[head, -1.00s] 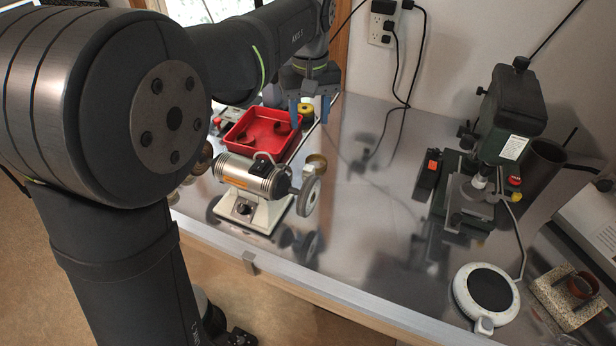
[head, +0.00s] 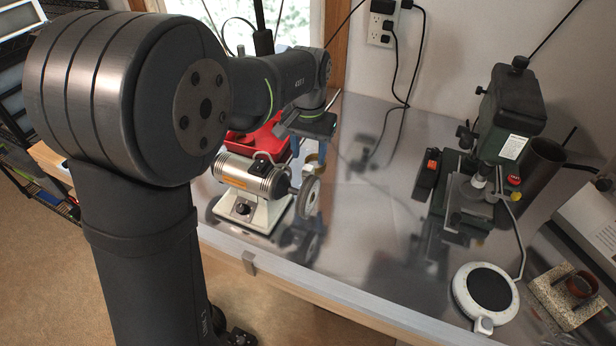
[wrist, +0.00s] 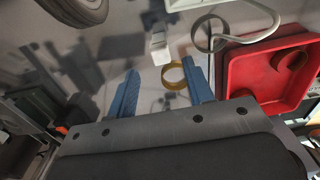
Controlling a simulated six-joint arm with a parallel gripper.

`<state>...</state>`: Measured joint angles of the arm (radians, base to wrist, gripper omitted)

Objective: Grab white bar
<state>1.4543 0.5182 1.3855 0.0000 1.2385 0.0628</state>
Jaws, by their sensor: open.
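A small white block (wrist: 160,48), which looks like the white bar, shows in the wrist view just beyond my fingertips, on the metal table. A narrower pale part extends from its far end. My gripper (wrist: 161,66) is open, with its two blue fingers apart and nothing held. A brass ring (wrist: 174,76) shows in the gap, toward the right finger.
The bench grinder (head: 250,180) stands close in front of my gripper. A red tray (wrist: 268,72) with a brown ring inside lies to the right in the wrist view. A drill press (head: 508,120) and a round white plate device (head: 487,295) stand right. The table's middle is clear.

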